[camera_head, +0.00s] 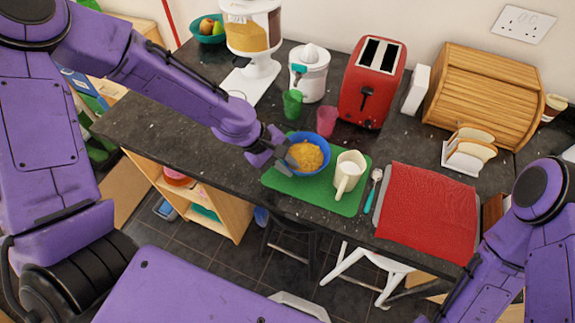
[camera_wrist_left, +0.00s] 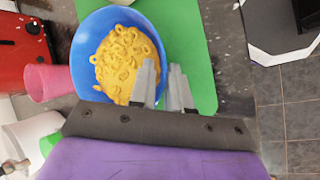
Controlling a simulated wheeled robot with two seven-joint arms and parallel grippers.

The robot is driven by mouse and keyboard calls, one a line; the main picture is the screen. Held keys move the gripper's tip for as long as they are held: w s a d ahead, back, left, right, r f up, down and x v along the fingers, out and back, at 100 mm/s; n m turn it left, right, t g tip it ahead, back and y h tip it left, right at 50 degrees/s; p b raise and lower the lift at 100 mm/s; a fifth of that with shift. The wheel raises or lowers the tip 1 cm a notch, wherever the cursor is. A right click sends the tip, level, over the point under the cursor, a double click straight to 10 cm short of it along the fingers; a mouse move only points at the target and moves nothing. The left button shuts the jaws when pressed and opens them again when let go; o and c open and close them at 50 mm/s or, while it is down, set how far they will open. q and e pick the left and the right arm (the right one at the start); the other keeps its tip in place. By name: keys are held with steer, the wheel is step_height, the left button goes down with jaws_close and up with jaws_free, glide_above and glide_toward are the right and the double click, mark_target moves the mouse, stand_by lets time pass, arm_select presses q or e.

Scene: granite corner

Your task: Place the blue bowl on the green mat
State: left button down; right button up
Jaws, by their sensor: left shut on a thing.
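The blue bowl (camera_head: 321,145) holds yellow ring-shaped cereal and is over the left back part of the green mat (camera_head: 322,197). My left gripper (camera_head: 281,152) is shut on the bowl's left rim. In the left wrist view the fingers (camera_wrist_left: 165,88) are at the rim of the blue bowl (camera_wrist_left: 86,40), and the green mat (camera_wrist_left: 190,40) shows beneath and beside it. Whether the bowl's base touches the mat is hidden. My right arm shows at the lower right, but its gripper is out of view.
A pink cup (camera_head: 326,121) and a green cup (camera_head: 292,103) stand behind. A spoon (camera_head: 373,190) and a red cloth (camera_head: 428,210) lie to the right. The counter's front edge is close to the mat.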

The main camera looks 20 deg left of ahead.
arm_select(q)
steer(key=shift+f, duration=0.1)
steer(key=c, duration=1.1)
jaws_free()
steer(key=p+v, duration=0.1)
steer(key=v, duration=1.1)
